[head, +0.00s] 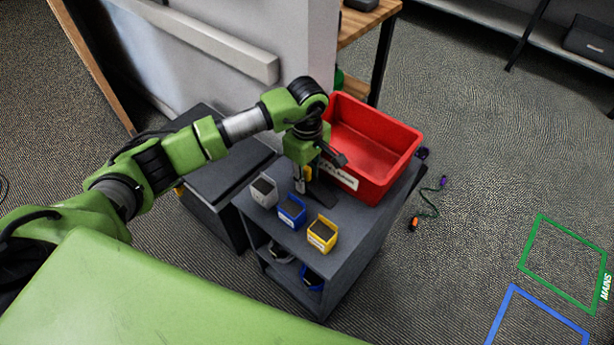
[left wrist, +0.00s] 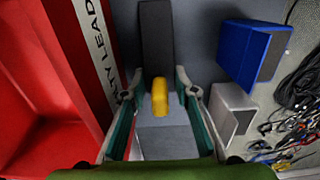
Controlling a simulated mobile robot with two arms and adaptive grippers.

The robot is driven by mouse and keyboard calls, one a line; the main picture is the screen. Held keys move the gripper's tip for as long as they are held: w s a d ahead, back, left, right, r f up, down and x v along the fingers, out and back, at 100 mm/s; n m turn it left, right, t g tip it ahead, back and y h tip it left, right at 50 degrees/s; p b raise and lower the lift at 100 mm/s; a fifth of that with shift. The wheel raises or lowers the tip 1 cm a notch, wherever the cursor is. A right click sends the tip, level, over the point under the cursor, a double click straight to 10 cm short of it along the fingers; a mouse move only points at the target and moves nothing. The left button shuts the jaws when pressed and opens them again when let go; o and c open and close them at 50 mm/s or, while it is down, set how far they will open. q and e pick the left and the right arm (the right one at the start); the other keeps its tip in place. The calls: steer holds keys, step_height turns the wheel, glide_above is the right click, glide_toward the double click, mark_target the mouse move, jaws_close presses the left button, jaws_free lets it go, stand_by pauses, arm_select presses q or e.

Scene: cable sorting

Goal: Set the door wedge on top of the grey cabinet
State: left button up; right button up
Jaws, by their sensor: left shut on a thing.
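The door wedge seems to be the long dark piece (left wrist: 157,45) between my fingers in the left wrist view, with a yellow part near its middle. In the head view its dark end (head: 322,197) shows low over the cart top. My left gripper (head: 316,172) is shut on it, beside the red bin. Its fingers also show in the left wrist view (left wrist: 160,112). I cannot tell whether the wedge touches the cart top. The grey cabinet (head: 228,178) stands left of the cart, its dark top partly hidden by my left arm. My right gripper is out of view.
The grey cart (head: 345,235) carries a red bin (head: 372,150) at the back and small white (head: 264,191), blue (head: 292,211) and yellow (head: 322,235) bins in front. A cable (head: 430,208) lies on the floor to the right. A pale wall (head: 290,50) stands behind.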

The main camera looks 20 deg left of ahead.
mark_target(307, 168)
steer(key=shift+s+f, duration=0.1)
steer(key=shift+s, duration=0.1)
arm_select(q)
steer(key=o, duration=0.9)
steer(key=shift+c, duration=0.2)
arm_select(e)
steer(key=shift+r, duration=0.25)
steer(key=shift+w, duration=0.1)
arm_select(q)
step_height(307, 168, up, 7)
steer(key=shift+f, duration=0.15)
steer(key=shift+r, duration=0.45)
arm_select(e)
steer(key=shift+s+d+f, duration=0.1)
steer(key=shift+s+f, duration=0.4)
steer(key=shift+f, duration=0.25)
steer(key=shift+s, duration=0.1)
